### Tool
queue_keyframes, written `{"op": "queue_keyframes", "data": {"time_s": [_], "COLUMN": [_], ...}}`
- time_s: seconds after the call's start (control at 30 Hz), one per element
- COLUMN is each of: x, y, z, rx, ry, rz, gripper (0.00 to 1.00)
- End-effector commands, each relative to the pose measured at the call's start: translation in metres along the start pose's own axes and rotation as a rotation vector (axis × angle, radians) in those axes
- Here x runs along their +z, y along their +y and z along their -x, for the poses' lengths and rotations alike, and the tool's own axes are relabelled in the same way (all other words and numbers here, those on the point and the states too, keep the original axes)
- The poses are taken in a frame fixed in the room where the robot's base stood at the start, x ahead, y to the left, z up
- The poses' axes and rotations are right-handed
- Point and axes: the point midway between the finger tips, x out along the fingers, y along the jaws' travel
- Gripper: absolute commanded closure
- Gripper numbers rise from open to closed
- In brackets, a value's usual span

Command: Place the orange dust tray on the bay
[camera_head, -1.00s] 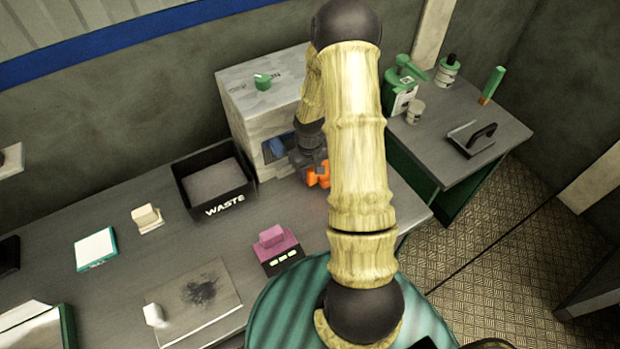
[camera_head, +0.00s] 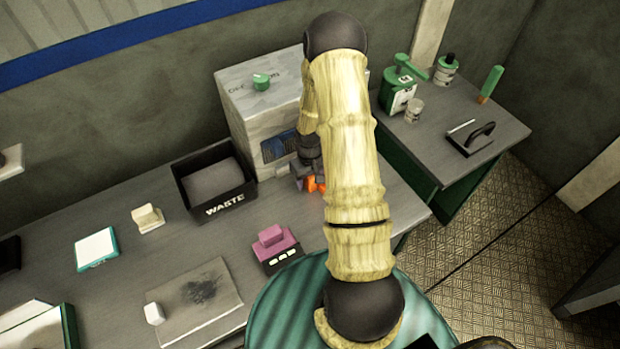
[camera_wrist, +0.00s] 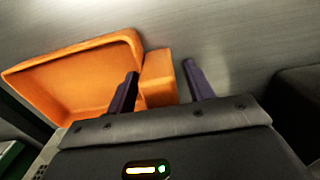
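The orange dust tray (camera_wrist: 80,75) is a shallow open tray with a block-like handle (camera_wrist: 158,80). In the wrist view the handle lies between the two dark fingers of my gripper (camera_wrist: 160,85), with a gap showing on the right finger's side. My gripper looks open around it. In the head view only bits of the orange tray (camera_head: 315,185) show below my gripper (camera_head: 308,182), at the front of the grey machine; my arm hides the rest. The bay (camera_head: 280,147) seems to be the dark opening with blue inside in the machine's front, partly hidden by my arm.
The grey machine (camera_head: 255,100) has a green knob on top. A black WASTE bin (camera_head: 225,205) stands left of it. A pink-topped block (camera_head: 275,245) sits on the bench in front. The bench between bin and block is clear. A side table (camera_head: 450,135) holds bottles and a trowel-like tool.

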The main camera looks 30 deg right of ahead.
Motion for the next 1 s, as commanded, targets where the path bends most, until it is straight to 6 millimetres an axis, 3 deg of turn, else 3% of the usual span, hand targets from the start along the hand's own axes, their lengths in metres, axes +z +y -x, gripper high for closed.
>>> {"op": "queue_keyframes", "data": {"time_s": [0.37,1.0], "x": [-0.001,-0.001], "y": [0.001,0.001], "z": [0.018,0.116], "rx": [0.000,0.001], "ry": [0.004,0.003], "rz": [-0.003,-0.001], "gripper": [0.48,0.48]}}
